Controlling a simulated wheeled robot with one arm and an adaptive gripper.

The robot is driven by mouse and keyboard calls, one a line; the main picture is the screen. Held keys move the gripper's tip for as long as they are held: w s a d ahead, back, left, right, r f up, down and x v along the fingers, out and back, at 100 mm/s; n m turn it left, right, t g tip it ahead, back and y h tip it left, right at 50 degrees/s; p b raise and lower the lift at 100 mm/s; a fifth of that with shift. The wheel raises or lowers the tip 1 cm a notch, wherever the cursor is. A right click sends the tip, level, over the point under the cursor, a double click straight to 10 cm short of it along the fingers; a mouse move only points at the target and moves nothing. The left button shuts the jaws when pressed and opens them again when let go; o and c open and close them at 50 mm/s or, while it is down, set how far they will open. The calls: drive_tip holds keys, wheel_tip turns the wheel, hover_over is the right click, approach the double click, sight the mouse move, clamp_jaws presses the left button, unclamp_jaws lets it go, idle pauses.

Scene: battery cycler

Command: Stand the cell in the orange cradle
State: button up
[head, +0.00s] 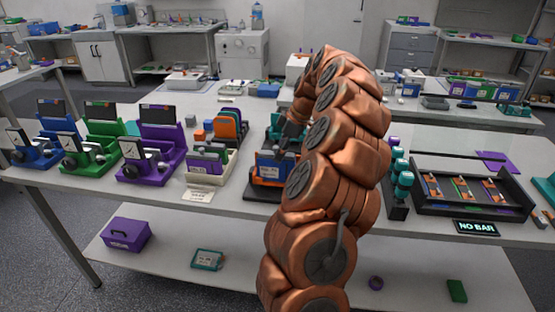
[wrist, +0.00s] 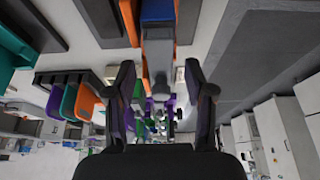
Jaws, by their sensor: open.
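My gripper (wrist: 162,95) is open in the wrist view, with one dark finger on each side. A grey upright piece with a blue and orange part (wrist: 157,12) above it shows between or beyond the fingers; I cannot tell its exact distance. In the head view my gripper (head: 292,135) is partly hidden by my copper arm, above a blue and orange unit (head: 268,168) on a dark base. This may be the orange cradle, but I cannot tell whether a cell stands in it. An orange slab-shaped cell (head: 226,130) stands in a rack to its left.
Blue (head: 28,155), green (head: 82,158) and purple (head: 140,170) devices with dials stand at the left. Teal cylinders (head: 402,183) and a black tray (head: 450,209) stand right of my arm.

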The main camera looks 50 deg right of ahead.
drive_tip(key=shift+b+v, duration=1.05)
drive_tip(key=shift+v, duration=3.3)
drive_tip(key=w+a+r+g, duration=0.1)
drive_tip(key=a, duration=0.8)
drive_tip(key=w+a+r+g, duration=0.1)
drive_tip(key=w+a, duration=0.1)
drive_tip(key=a, duration=0.7)
drive_tip(key=s+a+f+g, duration=0.1)
drive_tip(key=s+a, duration=0.2)
drive_tip(key=a, duration=0.3)
drive_tip(key=s+a+f, duration=0.1)
drive_tip(key=s+a, duration=0.2)
drive_tip(key=a, duration=0.4)
drive_tip(key=s+a+f+m+g+h, duration=0.1)
drive_tip(key=s+a+f+m, duration=0.1)
drive_tip(key=s, duration=0.5)
drive_tip(key=s+a+f+m, duration=0.2)
drive_tip(key=s+a+f, duration=0.2)
drive_tip(key=s+f, duration=0.2)
drive_tip(key=s+a+f+m+g+h, duration=0.1)
drive_tip(key=s+a+f+m, duration=0.2)
drive_tip(key=s, duration=0.7)
drive_tip(key=shift+s+f+g+h, duration=0.2)
drive_tip(key=shift+f+g+h, duration=0.1)
drive_tip(key=shift+f, duration=0.3)
